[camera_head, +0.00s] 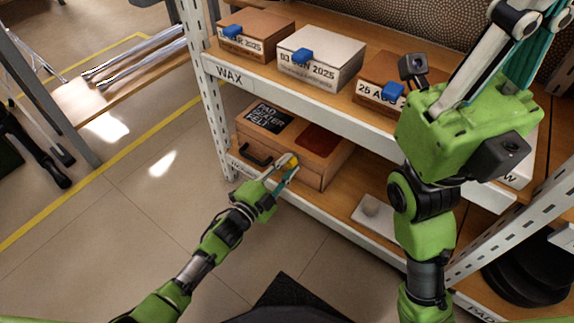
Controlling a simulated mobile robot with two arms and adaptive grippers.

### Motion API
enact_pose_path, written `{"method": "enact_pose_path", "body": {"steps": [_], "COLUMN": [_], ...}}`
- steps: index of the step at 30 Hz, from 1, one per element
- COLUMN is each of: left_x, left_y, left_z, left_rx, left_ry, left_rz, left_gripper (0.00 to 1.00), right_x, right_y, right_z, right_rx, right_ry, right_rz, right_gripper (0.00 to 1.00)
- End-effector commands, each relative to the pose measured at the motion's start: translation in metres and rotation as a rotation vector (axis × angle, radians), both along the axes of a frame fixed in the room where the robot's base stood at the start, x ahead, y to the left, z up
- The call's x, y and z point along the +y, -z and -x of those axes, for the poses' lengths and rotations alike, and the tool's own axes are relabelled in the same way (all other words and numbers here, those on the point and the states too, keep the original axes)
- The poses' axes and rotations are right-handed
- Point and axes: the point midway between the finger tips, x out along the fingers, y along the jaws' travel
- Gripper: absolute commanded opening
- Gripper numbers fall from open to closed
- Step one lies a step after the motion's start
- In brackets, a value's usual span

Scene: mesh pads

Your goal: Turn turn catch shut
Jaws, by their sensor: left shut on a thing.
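A small yellow catch (291,160) shows at the front, right of the handle. My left gripper (286,170) is shut on the catch; its fingers hide part of it, so I cannot tell its exact turn. The case's lid looks down. My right gripper (510,48) is raised at the upper right, near the camera; its fingertips are partly cut off and it touches no case.
The upper shelf (235,72), marked "WAX", holds several dated boxes with blue tabs, such as a white box (335,62). A white pad (376,214) lies on the lower shelf. A shelf post (212,120) stands left of the case.

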Motion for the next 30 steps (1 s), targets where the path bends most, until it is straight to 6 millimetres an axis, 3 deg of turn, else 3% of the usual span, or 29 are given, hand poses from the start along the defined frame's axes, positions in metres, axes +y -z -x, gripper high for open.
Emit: {"method": "enact_pose_path", "body": {"steps": [21, 22, 23, 30], "left_x": [0.0014, 0.0014, 0.0014, 0.0008], "left_y": [-0.0009, -0.0009, -0.0009, -0.0005], "left_z": [-0.0011, -0.0011, -0.0010, -0.0007], "left_rx": [-0.043, -0.043, -0.043, -0.042], "left_ry": [-0.003, -0.003, -0.003, -0.001], "left_rz": [-0.059, -0.059, -0.059, -0.058], "left_gripper": [0.01, 0.31, 0.38, 0.40], "right_x": [0.0007, 0.0007, 0.0008, 0.0007], "right_y": [0.0013, 0.0014, 0.0014, 0.0015], "right_z": [-0.0017, -0.0018, -0.0017, -0.0020], "right_rx": [0.007, 0.007, 0.007, 0.008], "right_ry": [0.001, 0.001, 0.001, 0.001], "right_rz": [0.004, 0.005, 0.005, 0.005], "right_gripper": [0.00, 0.00, 0.00, 0.00]}}
